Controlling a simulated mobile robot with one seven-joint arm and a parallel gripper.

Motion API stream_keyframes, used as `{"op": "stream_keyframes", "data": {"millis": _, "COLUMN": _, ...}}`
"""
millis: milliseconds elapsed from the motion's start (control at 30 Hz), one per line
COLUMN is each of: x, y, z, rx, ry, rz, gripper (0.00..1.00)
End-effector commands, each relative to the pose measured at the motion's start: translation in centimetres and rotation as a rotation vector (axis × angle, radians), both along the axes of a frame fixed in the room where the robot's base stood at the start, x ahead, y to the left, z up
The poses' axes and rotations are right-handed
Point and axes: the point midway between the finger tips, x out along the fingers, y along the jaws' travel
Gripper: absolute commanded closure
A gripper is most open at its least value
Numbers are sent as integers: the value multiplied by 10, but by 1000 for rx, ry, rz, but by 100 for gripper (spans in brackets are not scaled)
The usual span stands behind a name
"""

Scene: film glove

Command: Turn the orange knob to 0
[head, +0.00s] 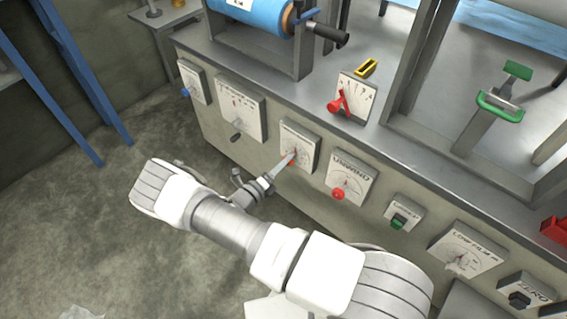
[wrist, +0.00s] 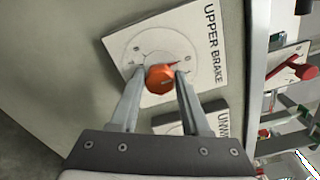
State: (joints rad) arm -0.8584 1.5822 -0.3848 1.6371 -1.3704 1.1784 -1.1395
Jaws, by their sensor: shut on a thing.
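The orange knob (wrist: 160,79) sits on a white dial plate (wrist: 205,40) marked "UPPER BRAKE" in the wrist view. My gripper (wrist: 161,74) has one finger on each side of the knob and is shut on it. A small reddish pointer shows at the knob's upper right edge in that view. The dial's scale marks are too small to read, and the fingers hide part of the dial. In the head view the knob (head: 292,154) is a small orange spot on its dial plate (head: 301,139), with my gripper (head: 288,160) reaching it from the lower left.
The "UNWIND" panel (head: 357,168) with a red knob (head: 338,194) is just right of the dial. A red lever (head: 340,104) stands on the ledge above. A panel with a dark knob (head: 236,137) lies to the left. The floor (head: 70,200) at left is open.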

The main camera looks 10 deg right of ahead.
Motion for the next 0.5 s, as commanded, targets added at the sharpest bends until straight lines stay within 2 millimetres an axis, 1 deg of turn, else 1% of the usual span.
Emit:
{"op": "stream_keyframes", "data": {"millis": 300, "x": -1, "y": 0, "z": -1, "rx": -1, "ry": 4, "rz": 0, "gripper": 100}}
{"op": "stream_keyframes", "data": {"millis": 333, "x": -1, "y": 0, "z": -1, "rx": -1, "ry": 4, "rz": 0, "gripper": 48}}
{"op": "stream_keyframes", "data": {"millis": 467, "x": -1, "y": 0, "z": -1, "rx": -1, "ry": 3, "rz": 0, "gripper": 25}}
{"op": "stream_keyframes", "data": {"millis": 500, "x": -1, "y": 0, "z": 0, "rx": -1, "ry": 3, "rz": 0, "gripper": 24}}
